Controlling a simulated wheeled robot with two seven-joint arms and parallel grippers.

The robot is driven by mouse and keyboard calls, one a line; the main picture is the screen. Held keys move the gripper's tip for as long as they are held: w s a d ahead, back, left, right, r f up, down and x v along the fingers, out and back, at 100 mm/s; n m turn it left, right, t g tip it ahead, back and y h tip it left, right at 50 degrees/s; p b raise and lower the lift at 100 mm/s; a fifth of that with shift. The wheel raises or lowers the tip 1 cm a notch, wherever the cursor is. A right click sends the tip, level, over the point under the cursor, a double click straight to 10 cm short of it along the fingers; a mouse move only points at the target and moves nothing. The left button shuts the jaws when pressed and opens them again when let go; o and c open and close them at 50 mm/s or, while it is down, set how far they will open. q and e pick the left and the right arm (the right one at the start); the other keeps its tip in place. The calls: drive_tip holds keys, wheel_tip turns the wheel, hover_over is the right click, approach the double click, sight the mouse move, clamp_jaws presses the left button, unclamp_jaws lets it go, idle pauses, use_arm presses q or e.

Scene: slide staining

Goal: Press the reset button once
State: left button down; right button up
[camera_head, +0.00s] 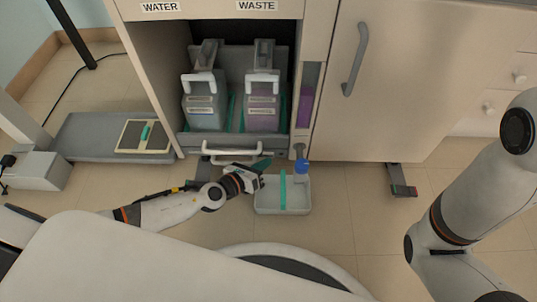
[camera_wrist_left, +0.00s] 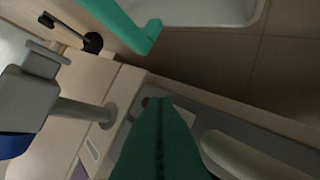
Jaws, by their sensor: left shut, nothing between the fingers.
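My left gripper (camera_head: 263,164) is low at the front of the open cabinet bay, beside the pale drawer handle (camera_head: 228,150). Its teal fingers are shut together and empty; they also show in the left wrist view (camera_wrist_left: 158,115), pointing at the grey front panel (camera_wrist_left: 125,130). A small round feature (camera_wrist_left: 146,101) on that panel sits right by the fingertips and is partly covered by them. It may be the reset button, but no label is readable, and I cannot tell whether they touch. My right arm (camera_head: 455,215) is at the right; its gripper is out of view.
A grey basin (camera_head: 297,207) with a teal bar (camera_head: 283,188) stands on the floor just right of the left gripper. A blue cap (camera_head: 301,166) is above it. Grey WATER (camera_head: 203,112) and purple-tinted WASTE (camera_head: 262,115) containers stand in the bay. A pedal plate (camera_head: 131,139) lies left.

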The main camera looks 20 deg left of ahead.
use_arm(q)
drive_tip(key=shift+s+d, duration=0.25)
drive_tip(key=shift+s, duration=0.6)
drive_tip(key=shift+s+d, duration=0.25)
drive_tip(key=shift+s, duration=0.6)
drive_tip(key=shift+s+d, duration=0.25)
drive_tip(key=shift+s, duration=0.6)
